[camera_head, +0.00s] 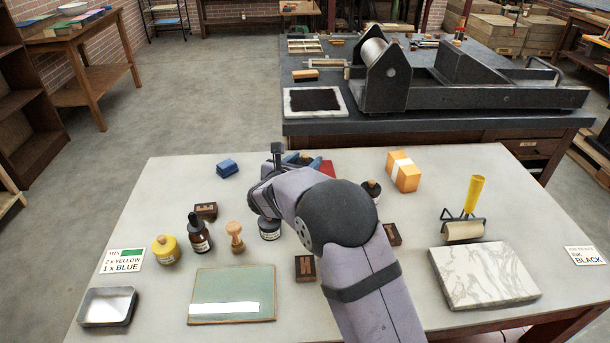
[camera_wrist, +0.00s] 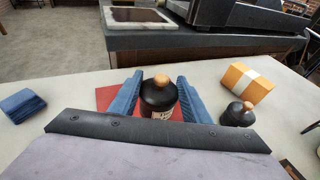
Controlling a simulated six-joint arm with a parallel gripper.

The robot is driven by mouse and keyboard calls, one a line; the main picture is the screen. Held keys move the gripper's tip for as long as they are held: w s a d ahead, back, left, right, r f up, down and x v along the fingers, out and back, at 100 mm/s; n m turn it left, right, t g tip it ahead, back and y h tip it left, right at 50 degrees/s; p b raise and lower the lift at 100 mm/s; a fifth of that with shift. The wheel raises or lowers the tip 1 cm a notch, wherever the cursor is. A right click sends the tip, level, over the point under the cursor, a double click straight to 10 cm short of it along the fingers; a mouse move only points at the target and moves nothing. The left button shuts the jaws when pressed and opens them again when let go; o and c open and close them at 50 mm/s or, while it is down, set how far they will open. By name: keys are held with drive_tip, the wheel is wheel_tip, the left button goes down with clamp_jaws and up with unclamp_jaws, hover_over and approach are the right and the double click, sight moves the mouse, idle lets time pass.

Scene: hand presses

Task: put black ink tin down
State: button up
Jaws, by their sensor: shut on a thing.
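My gripper (camera_wrist: 158,97) has blue fingers, shut on the sides of a black tin (camera_wrist: 158,94) with a wooden knob and a pale label. The tin is upright, over a red flat piece (camera_wrist: 106,97) on the table. I cannot tell whether its base touches the red piece. In the head view my gripper (camera_head: 303,162) is at the far middle of the table, and my wrist hides most of the held tin. The red piece (camera_head: 327,168) shows just right of the fingers. A second black tin (camera_wrist: 237,114) with a paler knob stands to the right.
An orange box with a white band (camera_head: 403,172) lies to the right and a blue block (camera_head: 227,167) to the left. A labelled jar (camera_head: 270,230), wooden stamp (camera_head: 236,236) and dropper bottle (camera_head: 199,234) stand nearer. A marble slab (camera_head: 484,276) lies front right.

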drive_tip(key=shift+f, duration=2.25)
drive_tip(key=shift+f, duration=0.2)
drive_tip(key=o, duration=1.2)
drive_tip(key=shift+o, duration=0.2)
drive_tip(key=shift+r, duration=0.15)
drive_tip(key=b+v, duration=0.1)
drive_tip(key=v, duration=1.1)
drive_tip(key=shift+b, duration=0.3)
drive_tip(key=shift+r, duration=0.1)
